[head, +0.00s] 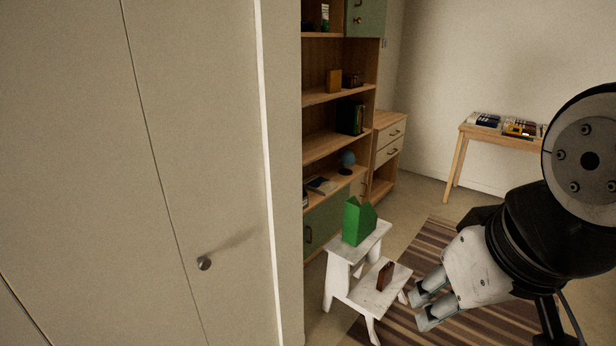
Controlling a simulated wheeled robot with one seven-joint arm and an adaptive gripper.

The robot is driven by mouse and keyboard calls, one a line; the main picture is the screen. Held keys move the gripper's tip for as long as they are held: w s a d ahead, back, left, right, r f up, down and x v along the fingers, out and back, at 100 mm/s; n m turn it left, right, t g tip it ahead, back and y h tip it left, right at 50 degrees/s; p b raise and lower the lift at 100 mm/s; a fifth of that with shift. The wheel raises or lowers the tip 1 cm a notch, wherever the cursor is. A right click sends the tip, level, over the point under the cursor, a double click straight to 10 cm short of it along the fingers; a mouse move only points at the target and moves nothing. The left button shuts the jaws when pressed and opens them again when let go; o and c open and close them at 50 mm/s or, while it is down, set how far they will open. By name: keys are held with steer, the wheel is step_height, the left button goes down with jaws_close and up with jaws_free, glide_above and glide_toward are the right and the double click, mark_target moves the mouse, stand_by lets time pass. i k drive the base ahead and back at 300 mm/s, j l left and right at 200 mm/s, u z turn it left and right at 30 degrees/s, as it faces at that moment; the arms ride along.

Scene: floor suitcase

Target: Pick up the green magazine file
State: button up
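The green magazine file (358,222) stands upright on the top step of a white step stool (343,253), right of centre in the head view. Its top edge is slanted and peaked. My gripper (422,308) is at the lower right, to the right of the stool and apart from the file. Its two fingertips are spread with a gap between them, and nothing shows in the gap. The lower part of the gripper's surroundings is partly hidden by my arm.
A small brown object (386,276) stands on the stool's lower step. A wooden shelf unit (338,146) is behind the stool. A pale cabinet door (190,150) fills the left side. A striped rug (432,246) lies under my gripper. A wooden table (461,132) stands at the back right.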

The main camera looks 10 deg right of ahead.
mark_target(359, 221)
steer(key=i+l+z, duration=0.15)
steer(key=i, duration=0.3)
steer(key=i+l+z, duration=0.1)
steer(key=i, duration=0.35)
steer(key=i+l+u, duration=0.4)
steer(key=l, duration=0.2)
steer(key=i+l+u, duration=0.2)
steer(key=l, duration=0.15)
steer(key=i+l+u, duration=0.15)
steer(key=l, duration=0.2)
steer(key=l+u, duration=0.2)
steer(key=l, duration=0.2)
steer(key=i+l+u, duration=0.2)
steer(key=l, duration=0.2)
steer(key=l+u, duration=0.2)
steer(key=l, duration=0.2)
